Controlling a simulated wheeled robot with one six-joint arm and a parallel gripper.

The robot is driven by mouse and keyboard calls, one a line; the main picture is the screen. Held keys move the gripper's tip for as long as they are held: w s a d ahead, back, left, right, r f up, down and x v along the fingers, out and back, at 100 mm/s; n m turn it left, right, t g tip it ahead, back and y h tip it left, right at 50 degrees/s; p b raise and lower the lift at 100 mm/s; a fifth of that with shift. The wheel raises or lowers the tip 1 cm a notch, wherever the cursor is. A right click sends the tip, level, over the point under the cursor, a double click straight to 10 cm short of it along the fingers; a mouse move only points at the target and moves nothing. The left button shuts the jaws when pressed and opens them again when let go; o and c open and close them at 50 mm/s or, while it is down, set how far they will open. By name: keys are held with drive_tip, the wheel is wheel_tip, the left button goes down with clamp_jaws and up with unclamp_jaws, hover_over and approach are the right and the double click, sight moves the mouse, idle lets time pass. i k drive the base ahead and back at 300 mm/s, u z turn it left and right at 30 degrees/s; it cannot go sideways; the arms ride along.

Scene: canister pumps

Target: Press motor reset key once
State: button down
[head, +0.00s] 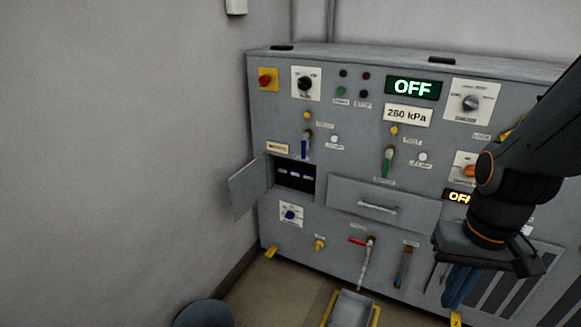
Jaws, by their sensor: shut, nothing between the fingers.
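A grey control cabinet (345,145) stands against the wall in the head view. Its labels are too small to read, so I cannot tell for certain which control is the motor reset key. A small compartment (294,176) at the cabinet's left has its door (248,188) swung open to the left, showing a dark inside with several pale blue-white pieces in a row. My gripper (457,291) is at the lower right, in front of the cabinet, pointing down, shut and empty. It is well to the right of the open compartment. My arm hides part of the cabinet's right side.
The cabinet carries a red button (264,79), a lit OFF display (413,87), a 280 kPa plate (407,115), knobs and levers. A closed drawer (382,203) sits mid-front. A grey tray (351,309) and a dark round object (204,314) are on the floor.

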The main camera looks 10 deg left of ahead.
sight(285, 169)
drive_tip(key=u, duration=0.4)
drive_tip(key=i, duration=0.85)
drive_tip(key=u, duration=0.65)
